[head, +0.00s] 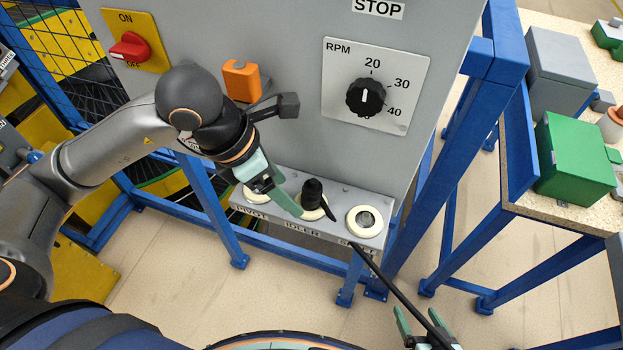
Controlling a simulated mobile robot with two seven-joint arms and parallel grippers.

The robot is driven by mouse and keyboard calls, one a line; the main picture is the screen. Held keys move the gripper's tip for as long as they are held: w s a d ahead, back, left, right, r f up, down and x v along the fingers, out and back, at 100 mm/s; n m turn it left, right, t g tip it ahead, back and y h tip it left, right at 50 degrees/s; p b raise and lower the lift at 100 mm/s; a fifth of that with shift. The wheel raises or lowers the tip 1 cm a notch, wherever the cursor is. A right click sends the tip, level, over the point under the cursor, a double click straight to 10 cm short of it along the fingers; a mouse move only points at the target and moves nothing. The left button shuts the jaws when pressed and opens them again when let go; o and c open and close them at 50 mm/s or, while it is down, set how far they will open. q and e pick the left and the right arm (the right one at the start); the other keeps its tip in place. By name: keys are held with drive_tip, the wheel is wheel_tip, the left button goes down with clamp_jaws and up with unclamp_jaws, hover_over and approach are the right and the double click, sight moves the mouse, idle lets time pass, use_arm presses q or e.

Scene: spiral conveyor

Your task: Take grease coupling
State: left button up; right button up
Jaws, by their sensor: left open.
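The black grease coupling (313,191) stands upright on the middle fitting, labelled IDLER, of the grey shelf (345,231). A black hose (392,287) runs from its foot down to the lower right. My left gripper (284,197) is open, just left of the coupling and above the shelf. One green finger reaches towards the coupling's foot; I cannot tell whether it touches. My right gripper (420,327) shows at the bottom edge with its green fingers apart, and the hose passes close to it.
The left fitting, labelled PIVOT, is partly hidden by my gripper. The right fitting (365,220) is uncovered. Behind stands the grey panel with a red switch (130,47), an orange block (241,81) and an RPM dial (365,97). A blue frame (470,165) and a green box (575,160) stand at right.

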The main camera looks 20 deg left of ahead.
sight(311, 186)
use_arm(q)
drive_tip(key=w+d, duration=0.1)
drive_tip(key=d, duration=0.1)
drive_tip(key=w+d, duration=0.1)
drive_tip(key=d, duration=0.1)
drive_tip(key=shift+w+p, duration=0.2)
drive_tip(key=shift+p, duration=0.15)
drive_tip(key=shift+f, duration=0.6)
clamp_jaws()
drive_tip(key=shift+c, duration=1.3)
unclamp_jaws()
drive_tip(key=shift+o, duration=1.3)
drive_tip(key=shift+w, duration=0.1)
